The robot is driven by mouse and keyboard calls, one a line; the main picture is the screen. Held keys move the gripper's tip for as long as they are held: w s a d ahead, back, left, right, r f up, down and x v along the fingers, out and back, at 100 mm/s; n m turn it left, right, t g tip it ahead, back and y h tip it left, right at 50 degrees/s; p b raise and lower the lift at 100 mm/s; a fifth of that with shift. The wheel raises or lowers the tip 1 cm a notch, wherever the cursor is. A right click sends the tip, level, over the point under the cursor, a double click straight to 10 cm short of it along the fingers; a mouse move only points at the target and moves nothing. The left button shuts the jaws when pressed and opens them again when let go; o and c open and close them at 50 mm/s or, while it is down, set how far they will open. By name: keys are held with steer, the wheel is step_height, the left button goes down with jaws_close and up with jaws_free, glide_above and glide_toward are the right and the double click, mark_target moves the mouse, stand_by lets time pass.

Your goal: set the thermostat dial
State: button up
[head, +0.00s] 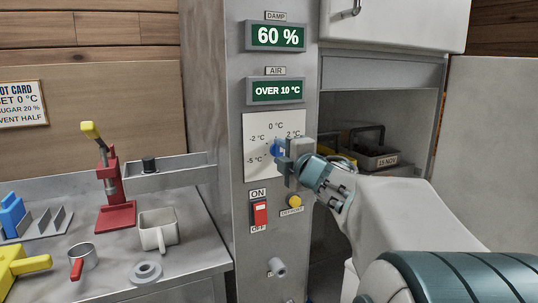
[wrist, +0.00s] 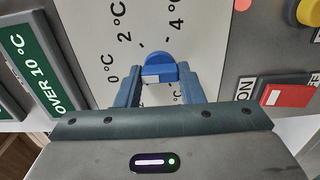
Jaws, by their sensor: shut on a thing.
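The blue thermostat dial (head: 276,150) sits on a white scale plate (head: 256,132) on the grey control column. The plate reads 0 °C at the top, with -2 °C and 2 °C lower at either side. My gripper (head: 287,152) is shut on the dial, reaching in from the right. In the wrist view the dial (wrist: 160,66) is between the two blue-grey fingers (wrist: 159,88). The fingers hide part of the dial and scale, and I cannot tell where it points. The AIR display (head: 277,91) above reads OVER 10 °C.
A DAMP display (head: 277,37) reads 60 %. Below the plate are a red ON/OFF switch (head: 260,213) and a yellow button (head: 295,201). A left counter holds a red press (head: 116,214) and a white mug (head: 158,230). A partly cut-off card (head: 22,104) shows 0 °C.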

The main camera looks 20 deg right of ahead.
steer(key=o, duration=1)
steer(key=shift+s, duration=0.1)
steer(key=shift+s+d+p, duration=0.15)
steer(key=shift+s+p, duration=0.6)
steer(key=shift+s, duration=2.7)
steer(key=shift+s+d+p, duration=0.1)
steer(key=shift+s+p, duration=0.6)
steer(key=shift+s, duration=2.7)
